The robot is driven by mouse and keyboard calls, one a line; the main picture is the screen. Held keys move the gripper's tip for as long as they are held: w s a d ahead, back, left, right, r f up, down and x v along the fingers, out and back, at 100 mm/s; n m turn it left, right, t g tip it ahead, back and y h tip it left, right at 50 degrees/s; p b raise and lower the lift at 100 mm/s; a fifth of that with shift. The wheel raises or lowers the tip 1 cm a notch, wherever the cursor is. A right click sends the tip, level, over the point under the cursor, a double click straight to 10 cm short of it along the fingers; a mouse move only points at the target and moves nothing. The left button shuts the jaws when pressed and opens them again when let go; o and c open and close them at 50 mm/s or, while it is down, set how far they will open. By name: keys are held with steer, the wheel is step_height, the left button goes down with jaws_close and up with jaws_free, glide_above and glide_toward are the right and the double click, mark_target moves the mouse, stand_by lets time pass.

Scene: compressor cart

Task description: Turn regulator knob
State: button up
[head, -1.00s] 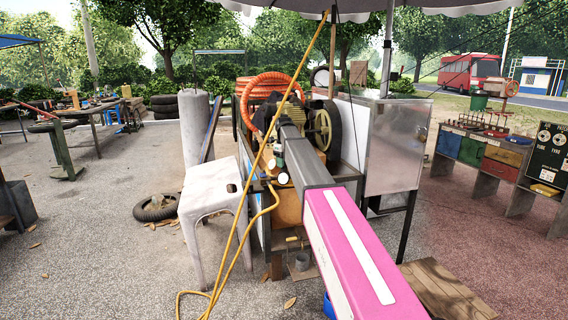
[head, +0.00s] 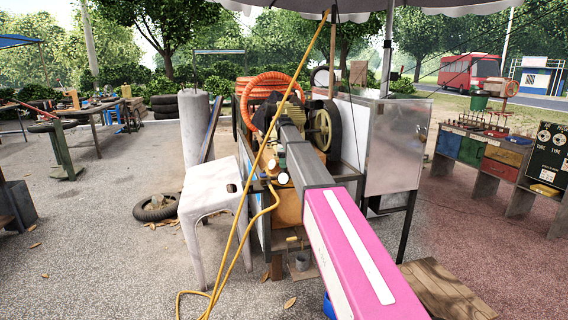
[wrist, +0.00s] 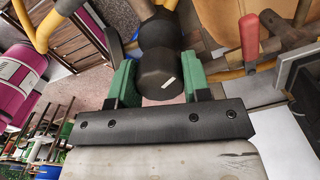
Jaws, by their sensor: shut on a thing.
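The regulator knob (wrist: 160,75) is a black, rounded cylinder with a short white mark on its end face, seen in the middle of the wrist view. My gripper (wrist: 158,83) has a green finger on each side of it and is shut on the knob. The knob's body runs back to a pipe fitting at the top of that view. In the head view my arm covers most of the knob and gripper. Two small round gauges (head: 283,178) show just left of my arm, at the compressor cart (head: 288,207).
A yellow hose (head: 238,225) hangs in front of the cart, beside a white plastic stool (head: 208,200). A red-handled lever (wrist: 249,40) is right of the knob in the wrist view. A metal cabinet (head: 395,145) stands right of my arm.

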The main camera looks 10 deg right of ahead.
steer(key=n, duration=0.6)
steer(key=shift+n, duration=0.3)
steer(key=n, duration=0.6)
steer(key=shift+n, duration=0.4)
steer(key=o, duration=0.9)
steer(key=shift+o, duration=0.2)
steer(key=shift+r, duration=0.15)
step_height(320, 180, up, 11)
steer(key=shift+f, duration=0.2)
